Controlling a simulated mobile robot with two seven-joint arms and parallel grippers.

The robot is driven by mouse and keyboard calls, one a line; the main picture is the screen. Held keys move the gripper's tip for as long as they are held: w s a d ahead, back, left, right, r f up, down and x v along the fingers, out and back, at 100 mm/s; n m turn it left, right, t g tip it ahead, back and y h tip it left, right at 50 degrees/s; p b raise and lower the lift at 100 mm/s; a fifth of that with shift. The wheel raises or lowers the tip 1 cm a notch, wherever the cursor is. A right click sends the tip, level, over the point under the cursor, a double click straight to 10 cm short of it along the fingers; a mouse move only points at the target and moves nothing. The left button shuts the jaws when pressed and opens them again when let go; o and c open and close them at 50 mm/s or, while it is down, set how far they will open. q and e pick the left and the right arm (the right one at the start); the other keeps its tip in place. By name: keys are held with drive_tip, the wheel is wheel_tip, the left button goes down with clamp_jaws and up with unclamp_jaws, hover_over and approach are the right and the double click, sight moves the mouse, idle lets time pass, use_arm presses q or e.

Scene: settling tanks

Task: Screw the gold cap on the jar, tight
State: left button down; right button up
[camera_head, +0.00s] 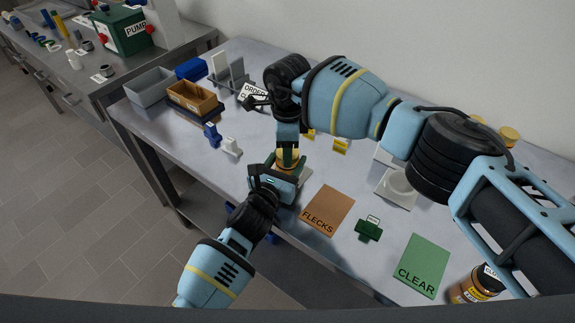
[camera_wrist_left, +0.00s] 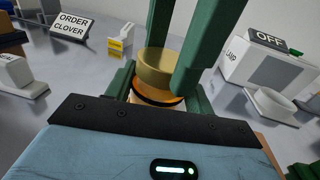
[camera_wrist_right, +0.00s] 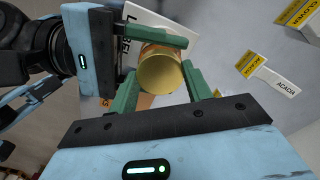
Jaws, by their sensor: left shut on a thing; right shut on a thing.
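The gold cap (camera_wrist_left: 154,66) sits on top of the amber jar (camera_wrist_left: 152,97) in the left wrist view, looking level; I cannot tell how tight it is. My left gripper (camera_head: 280,178) is shut around the jar's body from the front. My right gripper (camera_head: 289,150) reaches down from above and is shut on the cap, one green finger on each side. In the right wrist view the cap's round top (camera_wrist_right: 160,73) faces the camera between the fingers. The jar's lower part is largely hidden by the left gripper.
A brown FLECKS mat (camera_head: 328,211), a green CLEAR mat (camera_head: 423,265) and a dark green labelled piece (camera_head: 369,229) lie to the right. Another jar (camera_head: 474,287) stands at the front right corner. A white lamp (camera_wrist_left: 268,65) stands behind; a brown box (camera_head: 193,98) is at left.

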drive_tip(key=m, duration=0.9)
drive_tip(key=shift+m, duration=0.3)
drive_tip(key=m, duration=0.4)
drive_tip(key=shift+m, duration=0.3)
drive_tip(key=m, duration=0.6)
drive_tip(key=shift+f, duration=0.1)
drive_tip(key=o, duration=1.1)
drive_tip(key=shift+o, duration=0.2)
wheel_tip(320, 180, up, 12)
